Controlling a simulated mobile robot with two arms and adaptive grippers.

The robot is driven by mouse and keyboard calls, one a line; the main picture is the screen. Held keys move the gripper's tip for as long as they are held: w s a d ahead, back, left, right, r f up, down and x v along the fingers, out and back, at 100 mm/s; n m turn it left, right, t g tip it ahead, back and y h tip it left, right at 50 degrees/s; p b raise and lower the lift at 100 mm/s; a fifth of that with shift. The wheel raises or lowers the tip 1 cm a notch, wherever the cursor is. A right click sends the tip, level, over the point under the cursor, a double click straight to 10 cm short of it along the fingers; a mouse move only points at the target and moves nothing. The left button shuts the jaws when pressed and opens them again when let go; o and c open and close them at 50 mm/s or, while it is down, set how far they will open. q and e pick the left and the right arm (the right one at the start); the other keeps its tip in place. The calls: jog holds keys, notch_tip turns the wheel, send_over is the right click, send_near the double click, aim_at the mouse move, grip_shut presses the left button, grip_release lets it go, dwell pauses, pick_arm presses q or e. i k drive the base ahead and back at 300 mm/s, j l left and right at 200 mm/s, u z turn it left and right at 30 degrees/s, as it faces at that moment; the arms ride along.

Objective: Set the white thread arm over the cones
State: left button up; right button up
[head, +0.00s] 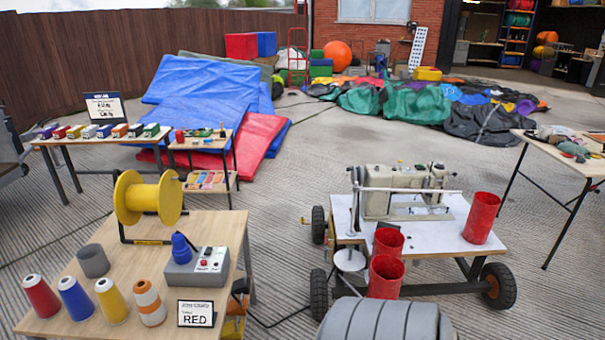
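The white thread arm looks to be the thin white bar (410,189) that runs level from a post at the left of the sewing machine (405,178) on the white-topped cart. Several thread cones stand upright on the wooden table at lower left: a red cone (41,296), a blue cone (76,299), a yellow cone (111,300) and an orange-and-white cone (149,302). The bar is well to the right of these cones and not above them. A small white round plate (349,260) sits at the cart's front left. Neither of my grippers shows.
Red cups (482,218) stand on and by the cart. The wooden table also holds a yellow spool (128,198), a grey control box (197,268) and a sign (196,313) reading RED. Concrete floor (285,225) is open between table and cart. A side table (575,160) stands right.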

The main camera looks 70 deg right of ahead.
aim_at(354, 190)
jog(key=z, duration=2.9)
jog(key=i+l+u, duration=0.25)
jog(key=u, duration=0.2)
jog(key=i+l+u, duration=0.45)
jog(key=k+j, duration=0.05)
jog(key=k, duration=0.05)
